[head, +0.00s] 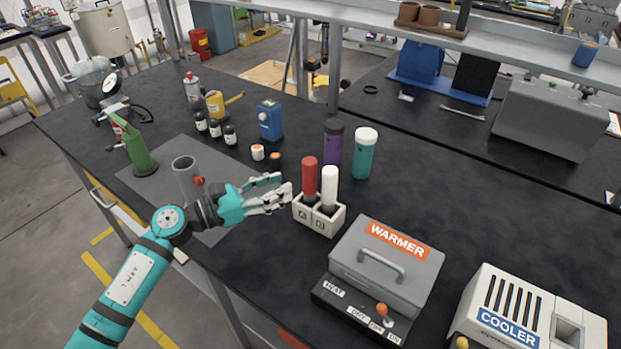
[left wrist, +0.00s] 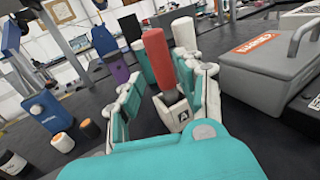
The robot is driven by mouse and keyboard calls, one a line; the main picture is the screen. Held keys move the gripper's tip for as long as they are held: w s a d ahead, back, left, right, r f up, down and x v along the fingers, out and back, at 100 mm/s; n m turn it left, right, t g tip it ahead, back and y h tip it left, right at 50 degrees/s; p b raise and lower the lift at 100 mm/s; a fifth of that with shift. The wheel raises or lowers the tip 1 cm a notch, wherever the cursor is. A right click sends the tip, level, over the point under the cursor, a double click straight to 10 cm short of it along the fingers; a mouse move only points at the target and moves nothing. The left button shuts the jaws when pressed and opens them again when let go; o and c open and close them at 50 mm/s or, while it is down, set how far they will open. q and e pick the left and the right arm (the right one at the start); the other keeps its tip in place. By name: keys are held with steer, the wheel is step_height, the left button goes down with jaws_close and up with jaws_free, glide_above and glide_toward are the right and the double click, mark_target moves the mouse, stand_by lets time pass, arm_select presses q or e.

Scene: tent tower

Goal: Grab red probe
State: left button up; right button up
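The red probe (head: 309,177) stands upright in the left slot of a small white holder (head: 318,216). A white probe (head: 329,187) stands in the right slot beside it. My left gripper (head: 283,189) is open, just left of the red probe. In the left wrist view the red probe (left wrist: 158,57) shows ahead between the two spread fingers (left wrist: 165,95), and I see no clear contact. The white probe (left wrist: 184,34) stands behind it there. My right gripper is in neither view.
A grey warmer box (head: 386,265) and a white cooler (head: 528,311) stand to the right. Purple (head: 333,143) and teal (head: 364,153) bottles stand behind the holder. A grey cup (head: 186,180) and small jars are on the left. The bench's right middle is clear.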

mark_target(304, 173)
arm_select(q)
steer(key=p+x, duration=0.1)
steer(key=x, duration=0.1)
steer(key=p+x, duration=0.1)
steer(key=x, duration=0.1)
steer(key=r+p+x, duration=0.1)
steer(key=x, duration=0.1)
steer(key=shift+w+d, duration=0.25)
steer(key=shift+d, duration=0.05)
steer(key=shift+w+d+f, duration=0.1)
steer(key=shift+d, duration=0.15)
steer(key=shift+c, duration=0.2)
steer(key=shift+a, duration=0.1)
steer(key=shift+c, duration=1.1)
steer(key=c, duration=0.4)
jaws_close()
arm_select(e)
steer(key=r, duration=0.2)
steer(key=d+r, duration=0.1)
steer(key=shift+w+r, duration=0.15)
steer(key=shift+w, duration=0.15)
